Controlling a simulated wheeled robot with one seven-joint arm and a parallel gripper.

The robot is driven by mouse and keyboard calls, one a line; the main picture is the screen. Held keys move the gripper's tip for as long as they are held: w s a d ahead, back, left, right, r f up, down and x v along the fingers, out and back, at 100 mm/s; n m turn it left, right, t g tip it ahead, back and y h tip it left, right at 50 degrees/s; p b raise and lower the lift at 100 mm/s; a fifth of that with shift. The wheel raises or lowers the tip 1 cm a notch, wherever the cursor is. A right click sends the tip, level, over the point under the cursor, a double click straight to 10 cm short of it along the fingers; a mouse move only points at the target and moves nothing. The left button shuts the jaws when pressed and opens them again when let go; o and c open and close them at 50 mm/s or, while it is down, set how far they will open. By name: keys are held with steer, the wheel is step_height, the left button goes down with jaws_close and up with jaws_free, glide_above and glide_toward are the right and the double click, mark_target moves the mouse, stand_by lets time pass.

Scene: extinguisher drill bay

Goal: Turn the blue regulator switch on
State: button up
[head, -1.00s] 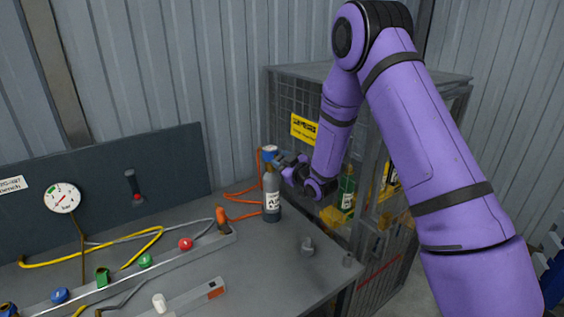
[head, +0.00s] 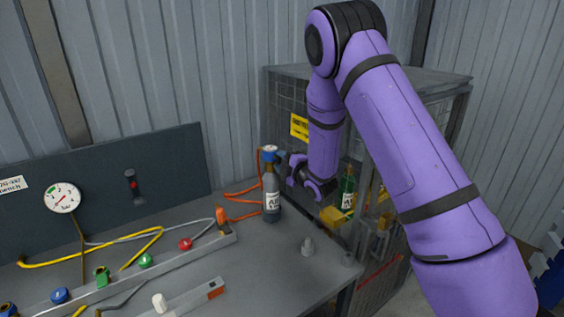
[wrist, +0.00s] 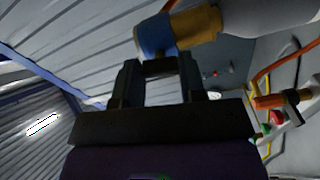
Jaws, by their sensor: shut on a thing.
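In the wrist view the blue regulator top (wrist: 155,36) lies just beyond the fingertips. My gripper also shows there (wrist: 160,66), shut on a small dark part at the blue top, which I take to be its switch. The fingers hide much of that part, and I cannot tell its setting.
A rail on the bench (head: 130,275) carries blue, green and red knobs (head: 185,244). A gauge (head: 62,197) is on the back panel. Orange hoses (head: 240,216) run beside the bottle. A wire cage (head: 385,90) stands behind my arm. A small grey fitting (head: 308,246) stands on the bench's right.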

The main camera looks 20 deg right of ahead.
steer(key=shift+n, duration=1.2)
steer(key=o, duration=0.9)
steer(key=shift+o, duration=0.2)
steer(key=v, duration=1.1)
steer(key=shift+w, duration=0.15)
